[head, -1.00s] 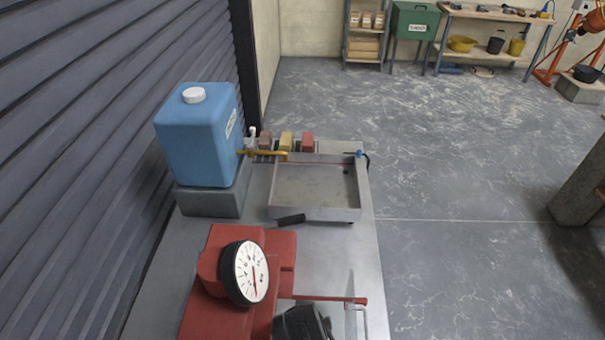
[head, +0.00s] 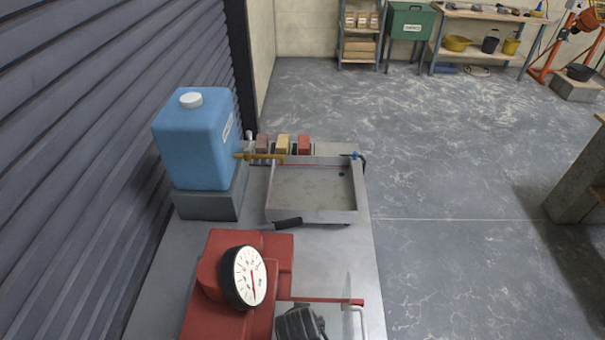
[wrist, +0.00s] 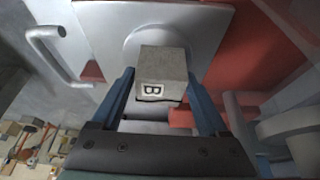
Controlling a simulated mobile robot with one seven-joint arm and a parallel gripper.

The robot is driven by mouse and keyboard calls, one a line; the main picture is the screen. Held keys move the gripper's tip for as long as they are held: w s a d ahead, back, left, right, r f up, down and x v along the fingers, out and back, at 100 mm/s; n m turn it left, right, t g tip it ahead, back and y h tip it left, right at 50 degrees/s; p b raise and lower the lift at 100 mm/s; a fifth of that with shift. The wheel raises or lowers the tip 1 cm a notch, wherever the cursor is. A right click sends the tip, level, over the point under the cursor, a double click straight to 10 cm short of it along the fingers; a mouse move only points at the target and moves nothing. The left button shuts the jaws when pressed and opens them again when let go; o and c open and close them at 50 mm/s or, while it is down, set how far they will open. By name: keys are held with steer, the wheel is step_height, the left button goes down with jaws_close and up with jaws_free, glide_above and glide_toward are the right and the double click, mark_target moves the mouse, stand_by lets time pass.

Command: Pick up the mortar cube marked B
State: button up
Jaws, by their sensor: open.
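The grey mortar cube marked B (wrist: 163,66) shows in the wrist view, its label facing my camera. It sits on a round pale plate (wrist: 138,36) in front of a square metal panel. My gripper (wrist: 160,76) is open, with one blue finger on each side of the cube's lower part. I cannot tell whether the fingers touch it. In the head view I cannot make out the cube or my gripper. A red machine with a round dial (head: 249,277) stands at the front there.
Red machine parts (wrist: 235,50) lie close to the right in the wrist view, and a metal handle (wrist: 62,58) is at the left. In the head view, a shallow metal tray (head: 312,215), a blue tank (head: 195,140) and small coloured blocks (head: 283,143) stand farther back.

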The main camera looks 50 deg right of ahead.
jaws_close()
stand_by(0.3)
steer(key=shift+r, duration=0.2)
